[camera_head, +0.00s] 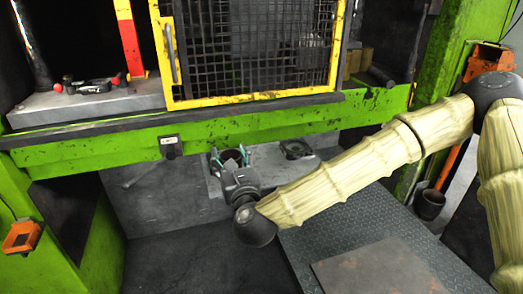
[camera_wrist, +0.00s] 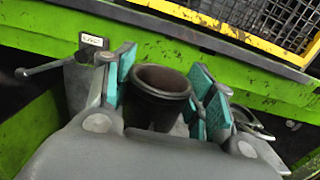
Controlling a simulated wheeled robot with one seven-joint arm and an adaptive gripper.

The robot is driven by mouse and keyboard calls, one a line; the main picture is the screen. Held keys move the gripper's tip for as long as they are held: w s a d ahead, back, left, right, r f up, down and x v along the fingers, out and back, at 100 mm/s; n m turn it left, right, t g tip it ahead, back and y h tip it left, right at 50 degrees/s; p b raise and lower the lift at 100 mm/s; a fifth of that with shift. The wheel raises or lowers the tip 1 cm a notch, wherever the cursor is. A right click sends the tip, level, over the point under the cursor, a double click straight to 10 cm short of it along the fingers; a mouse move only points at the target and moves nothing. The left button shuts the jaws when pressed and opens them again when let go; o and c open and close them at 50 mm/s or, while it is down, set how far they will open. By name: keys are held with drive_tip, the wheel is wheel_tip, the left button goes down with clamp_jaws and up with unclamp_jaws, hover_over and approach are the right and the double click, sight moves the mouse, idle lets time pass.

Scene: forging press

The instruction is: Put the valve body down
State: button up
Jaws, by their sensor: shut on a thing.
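The valve body (camera_head: 232,156) is a dark, hollow round piece with an open top. It shows in the wrist view (camera_wrist: 157,100) upright between the teal finger pads of my gripper (camera_wrist: 160,92). My gripper (camera_head: 231,157) is shut on it, in front of the press's green beam and over a grey metal slab (camera_head: 210,184). The lower end of the valve body is hidden by my gripper, so I cannot tell whether it touches the slab.
A dark part with a round opening (camera_head: 296,149) lies on the slab just to the right. A green beam (camera_head: 120,142) crosses behind, under a yellow-framed mesh guard (camera_head: 250,45). A small lever (camera_wrist: 40,67) sticks out at left. A dark tread plate (camera_head: 345,220) spreads at front right.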

drive_tip(key=shift+w+d+f+p, duration=0.8)
drive_tip(key=shift+w+d, duration=0.6)
drive_tip(key=shift+w, duration=0.9)
drive_tip(key=shift+w+d+f+p, duration=0.8)
drive_tip(key=shift+w+d, duration=0.6)
drive_tip(key=shift+w, duration=0.85)
drive_tip(key=shift+w+d+f+p, duration=0.6)
drive_tip(key=shift+w+d+p, duration=0.6)
drive_tip(key=shift+w, duration=1.1)
drive_tip(key=shift+d+f+b, duration=0.1)
drive_tip(key=shift+d+b, duration=0.1)
drive_tip(key=shift+b, duration=0.15)
drive_tip(key=shift+f, duration=0.2)
drive_tip(key=o, duration=1.3)
drive_tip(key=shift+o, duration=0.2)
drive_tip(key=shift+s, duration=0.1)
drive_tip(key=shift+r, duration=0.1)
